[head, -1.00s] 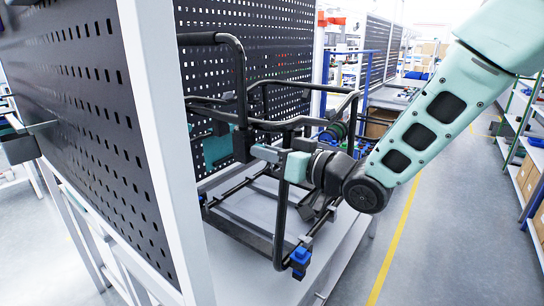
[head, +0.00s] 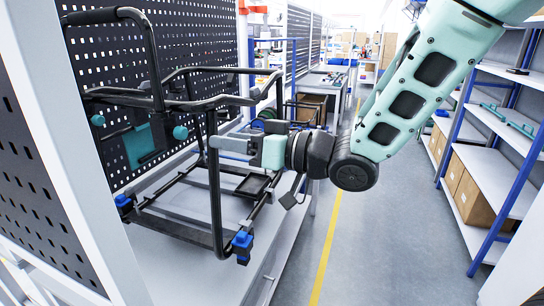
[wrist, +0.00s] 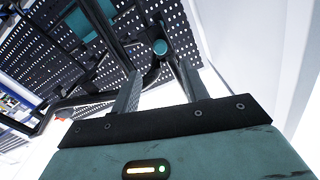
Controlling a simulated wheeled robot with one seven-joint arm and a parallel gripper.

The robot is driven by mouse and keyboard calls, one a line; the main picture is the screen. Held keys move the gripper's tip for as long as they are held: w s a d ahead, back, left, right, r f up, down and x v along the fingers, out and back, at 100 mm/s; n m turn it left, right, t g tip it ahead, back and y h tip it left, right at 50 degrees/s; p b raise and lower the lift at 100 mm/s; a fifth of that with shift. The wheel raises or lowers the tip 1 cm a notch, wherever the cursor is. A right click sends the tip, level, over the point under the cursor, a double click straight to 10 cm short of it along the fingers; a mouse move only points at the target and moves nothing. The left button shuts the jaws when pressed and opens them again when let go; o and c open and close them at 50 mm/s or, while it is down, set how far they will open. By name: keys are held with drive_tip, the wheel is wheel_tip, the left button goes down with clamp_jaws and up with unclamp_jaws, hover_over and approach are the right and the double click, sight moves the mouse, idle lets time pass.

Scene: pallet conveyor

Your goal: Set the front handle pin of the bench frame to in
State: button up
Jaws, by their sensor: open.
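The bench frame (head: 215,200) is a black tubular cage on a grey bench top, with blue feet at its lower corners. My gripper (head: 228,145) is open and empty, near the frame's right upright in the head view. In the wrist view a teal knob (wrist: 160,47) appears beyond and between the parted fingers (wrist: 160,72), apart from them.
Black perforated panels (head: 190,50) stand behind the frame, and a white post (head: 75,150) stands at the left. A shelf rack with cardboard boxes (head: 472,190) is at the right. The grey aisle floor (head: 385,240) with a yellow line is clear.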

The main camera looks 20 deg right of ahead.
drive_tip(key=b+v, duration=0.7)
drive_tip(key=shift+s+d, duration=0.25)
drive_tip(key=shift+d, duration=0.1)
